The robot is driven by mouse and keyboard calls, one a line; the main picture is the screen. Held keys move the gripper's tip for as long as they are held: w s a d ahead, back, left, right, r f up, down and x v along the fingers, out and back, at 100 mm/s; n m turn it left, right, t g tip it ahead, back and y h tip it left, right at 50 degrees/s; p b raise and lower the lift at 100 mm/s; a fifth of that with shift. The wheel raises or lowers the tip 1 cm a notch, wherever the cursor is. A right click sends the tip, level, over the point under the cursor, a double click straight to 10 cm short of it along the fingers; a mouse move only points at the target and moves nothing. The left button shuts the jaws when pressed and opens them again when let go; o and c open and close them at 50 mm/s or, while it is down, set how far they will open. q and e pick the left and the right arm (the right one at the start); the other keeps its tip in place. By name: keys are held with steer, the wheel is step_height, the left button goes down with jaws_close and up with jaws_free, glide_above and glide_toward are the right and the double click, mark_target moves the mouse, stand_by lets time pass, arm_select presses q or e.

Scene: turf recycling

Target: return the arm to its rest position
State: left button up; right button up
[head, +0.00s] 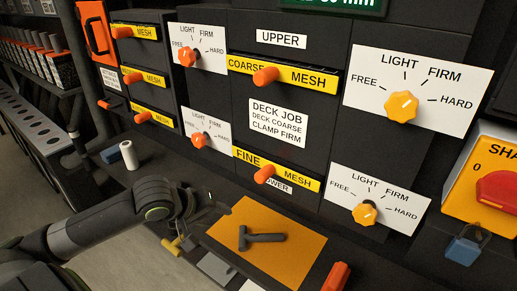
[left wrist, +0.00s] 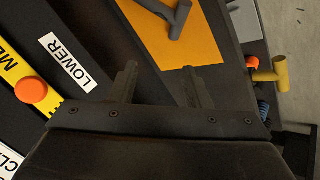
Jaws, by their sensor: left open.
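My left arm comes in from the left in the head view, low in front of the panel. Its gripper (head: 213,207) is just left of the orange mat. In the left wrist view the two fingers of the left gripper (left wrist: 158,86) stand apart with nothing between them. A dark grey T-shaped tool (head: 258,239) lies on the orange mat (head: 288,262), apart from the gripper. The tool also shows at the top of the left wrist view (left wrist: 178,20). My right gripper is in neither view.
The panel has orange-knobbed drawers, including the FINE MESH drawer (head: 266,173), and dials such as the lower right dial (head: 364,213). A white cylinder (head: 129,155) stands on the ledge at left. A yellow-handled tool (head: 175,244) is near the ledge's front edge. A blue padlock (head: 463,250) hangs at right.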

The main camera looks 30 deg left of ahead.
arm_select(q)
steer(key=s+d+f+m+g+y, duration=0.2)
steer(key=s+f+m, duration=0.2)
steer(key=s+f, duration=0.45)
steer(key=s+d+f+m+g+y, duration=0.25)
steer(key=s+f+m, duration=0.25)
steer(key=s+f, duration=0.4)
step_height(320, 180, down, 20)
steer(key=s+a+h+p, duration=0.1)
steer(key=p, duration=0.1)
steer(key=s+d+f+g+p, duration=0.1)
steer(key=s+f+g, duration=0.1)
steer(key=s+f, duration=1.3)
steer(key=shift+s+h, duration=0.15)
steer(key=shift+h, duration=0.2)
